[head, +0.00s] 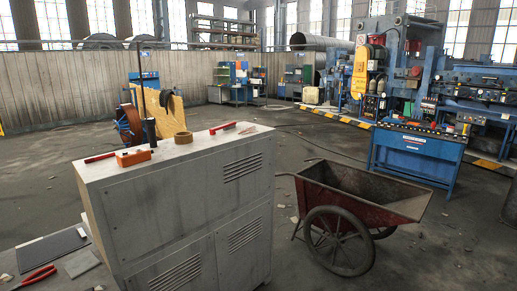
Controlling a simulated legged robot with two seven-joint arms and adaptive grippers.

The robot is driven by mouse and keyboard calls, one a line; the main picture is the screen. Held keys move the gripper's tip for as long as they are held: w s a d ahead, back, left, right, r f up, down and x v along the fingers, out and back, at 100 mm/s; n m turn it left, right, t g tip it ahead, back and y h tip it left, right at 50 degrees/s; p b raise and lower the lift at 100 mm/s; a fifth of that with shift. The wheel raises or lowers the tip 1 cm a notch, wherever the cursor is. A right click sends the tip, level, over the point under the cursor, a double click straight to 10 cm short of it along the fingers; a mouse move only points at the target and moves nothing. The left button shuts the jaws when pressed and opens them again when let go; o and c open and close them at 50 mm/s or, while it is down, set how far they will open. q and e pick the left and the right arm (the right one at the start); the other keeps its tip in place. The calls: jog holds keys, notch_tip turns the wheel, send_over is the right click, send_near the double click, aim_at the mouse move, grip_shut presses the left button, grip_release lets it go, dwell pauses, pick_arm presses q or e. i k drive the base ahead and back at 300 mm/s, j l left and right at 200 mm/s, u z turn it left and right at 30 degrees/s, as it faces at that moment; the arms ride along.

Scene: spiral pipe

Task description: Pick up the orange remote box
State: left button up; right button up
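The small orange remote box (133,157) lies on the left part of the grey metal cabinet's top, close to its front edge. Some small dark details show on its upper face. Neither of my grippers is in view, and nothing is touching the box.
The grey cabinet (165,230) also carries a brown tape roll (183,137), a red-handled tool (222,127) and a red stick-like item (100,158). Dark upright posts (151,130) show just behind the box. A red wheelbarrow (365,195) stands to the right.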

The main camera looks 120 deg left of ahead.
aim_at(134, 157)
jog(key=u, duration=4.6)
jog(key=i+l+u, duration=0.1)
jog(key=u, duration=0.25)
jog(key=i, duration=0.05)
